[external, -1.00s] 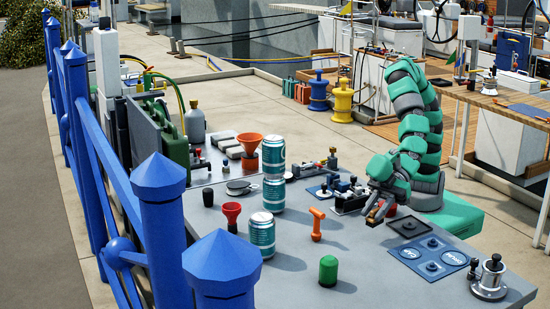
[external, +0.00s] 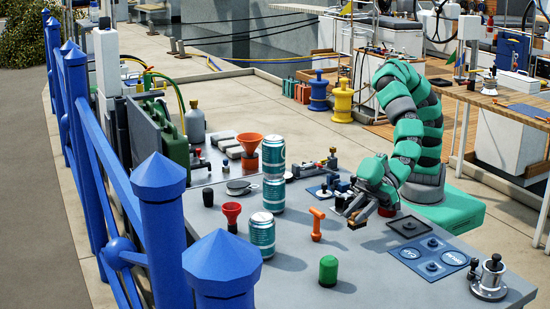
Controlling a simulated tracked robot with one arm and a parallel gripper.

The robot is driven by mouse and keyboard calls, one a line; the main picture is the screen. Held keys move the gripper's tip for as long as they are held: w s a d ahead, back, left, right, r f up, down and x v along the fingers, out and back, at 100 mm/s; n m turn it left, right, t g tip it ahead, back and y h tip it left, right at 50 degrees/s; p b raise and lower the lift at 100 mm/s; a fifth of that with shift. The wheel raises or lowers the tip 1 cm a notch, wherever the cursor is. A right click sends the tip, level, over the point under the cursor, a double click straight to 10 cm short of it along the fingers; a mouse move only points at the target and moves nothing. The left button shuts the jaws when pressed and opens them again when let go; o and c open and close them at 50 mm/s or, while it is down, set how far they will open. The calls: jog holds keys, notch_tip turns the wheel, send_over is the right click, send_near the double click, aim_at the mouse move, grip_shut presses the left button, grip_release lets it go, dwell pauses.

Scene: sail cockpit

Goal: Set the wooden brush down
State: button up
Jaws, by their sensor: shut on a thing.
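My gripper (external: 361,214) is low over the grey table, right of the orange T-shaped handle and beside the black-and-silver fittings. It is shut on the wooden brush (external: 356,224), which shows as a small brown block at the fingertips. Much of the brush is hidden by the gripper. I cannot tell whether its underside touches the table.
The orange T-handle (external: 317,225), teal cans (external: 262,236) and green cylinder (external: 328,270) stand to the left and front. A dark tray (external: 409,227) and a blue panel (external: 430,258) lie to the right. Bare tabletop (external: 365,265) lies in front.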

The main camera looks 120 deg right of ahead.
jog(key=w+a, duration=0.1)
jog(key=w, duration=0.2)
jog(key=w+a+b, duration=0.1)
jog(key=w+a, duration=0.1)
jog(key=w, duration=0.1)
jog(key=w+a+f, duration=0.1)
jog(key=w, duration=0.2)
jog(key=shift+a+b, duration=0.15)
jog(key=shift+b, duration=0.2)
jog(key=shift+w+f, duration=0.1)
jog(key=shift+f, duration=0.15)
notch_tip(320, 180, down, 3)
jog(key=shift+f+b, duration=0.1)
jog(key=shift+b, duration=1.1)
jog(key=o, duration=1)
jog(key=p+v, duration=0.4)
jog(key=v, duration=0.8)
